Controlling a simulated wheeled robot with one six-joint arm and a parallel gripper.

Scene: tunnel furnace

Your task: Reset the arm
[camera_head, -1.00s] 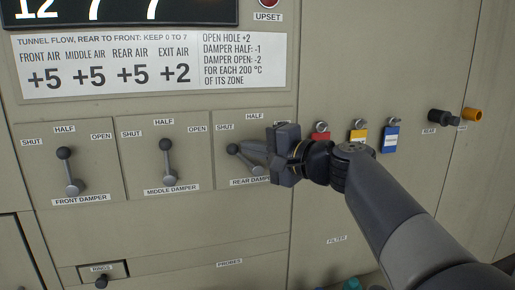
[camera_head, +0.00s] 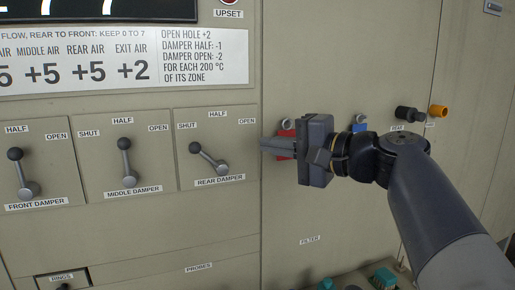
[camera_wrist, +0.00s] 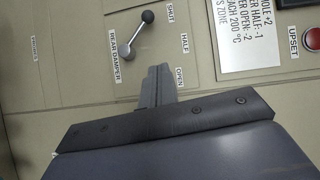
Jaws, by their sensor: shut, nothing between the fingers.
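My gripper (camera_head: 268,146) is shut and empty, with its fingers pointing left in the head view. It is held in front of the panel, right of the rear damper lever (camera_head: 207,157), and apart from it. In the wrist view the closed fingers (camera_wrist: 157,85) lie near the OPEN label, and the rear damper lever (camera_wrist: 137,35) stands clear above and left of them. In the head view that lever tilts up to the left, towards SHUT. My arm is stretched out from the lower right.
The middle damper lever (camera_head: 126,170) and front damper lever (camera_head: 22,173) stand further left. A red tag (camera_head: 286,144) and a blue tag (camera_head: 360,128) hang partly behind my gripper. Black (camera_head: 409,114) and orange (camera_head: 438,111) pegs stick out at right.

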